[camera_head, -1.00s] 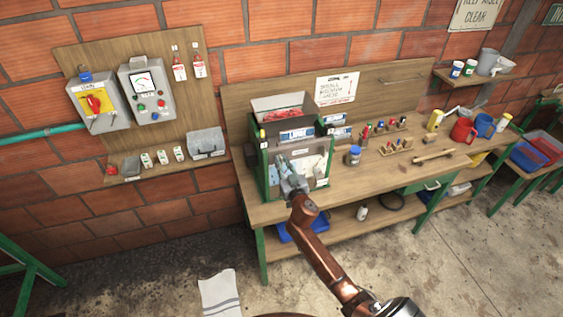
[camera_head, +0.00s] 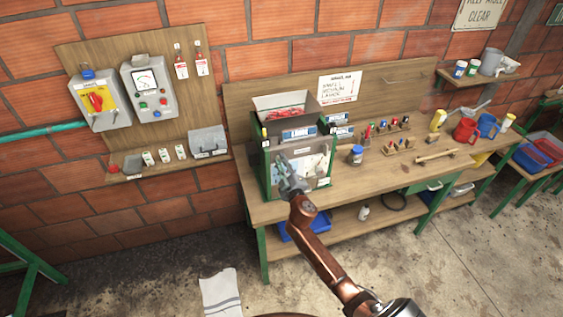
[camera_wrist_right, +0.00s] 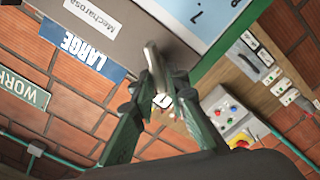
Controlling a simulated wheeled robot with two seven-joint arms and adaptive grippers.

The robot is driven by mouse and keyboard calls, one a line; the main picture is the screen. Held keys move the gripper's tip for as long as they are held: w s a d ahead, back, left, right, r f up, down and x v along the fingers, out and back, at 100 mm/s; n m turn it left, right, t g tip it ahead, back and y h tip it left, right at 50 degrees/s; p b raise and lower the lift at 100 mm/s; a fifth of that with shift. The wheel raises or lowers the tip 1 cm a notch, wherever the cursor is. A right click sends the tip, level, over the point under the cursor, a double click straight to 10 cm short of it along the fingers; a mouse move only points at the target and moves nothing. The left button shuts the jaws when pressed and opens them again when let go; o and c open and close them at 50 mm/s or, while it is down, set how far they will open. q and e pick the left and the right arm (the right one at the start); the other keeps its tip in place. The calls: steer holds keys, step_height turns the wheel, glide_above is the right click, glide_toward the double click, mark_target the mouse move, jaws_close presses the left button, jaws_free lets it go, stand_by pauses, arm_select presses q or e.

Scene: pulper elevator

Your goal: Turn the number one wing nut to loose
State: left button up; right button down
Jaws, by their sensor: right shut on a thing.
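The green-framed machine (camera_head: 264,180) with a grey front panel stands on the left end of the wooden workbench. My right gripper (camera_head: 284,172) is at its front panel, and the arm reaches up from the lower right. In the right wrist view, the fingers of my right gripper (camera_wrist_right: 156,85) are closed on a grey metal piece, which looks like the wing nut (camera_wrist_right: 152,58). The fingertips partly hide it. A panel with a "1." mark (camera_wrist_right: 200,14) shows just beyond it. In the head view the nut is hidden behind my gripper. My left gripper is not in view.
A board (camera_head: 120,110) on the brick wall carries a switch box with a red handle (camera_head: 97,100) and a meter box (camera_head: 148,90). A blue-lidded jar (camera_head: 355,155) and several small tools stand right of the machine.

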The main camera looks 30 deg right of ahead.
steer(key=shift+a+f+n, duration=0.1)
steer(key=shift+f+n, duration=0.15)
steer(key=shift+n, duration=1.55)
steer(key=shift+a+f+n, duration=0.1)
steer(key=shift+f+n, duration=0.1)
steer(key=shift+n, duration=1.6)
steer(key=c, duration=1.9)
jaws_free()
steer(key=v, duration=1.2)
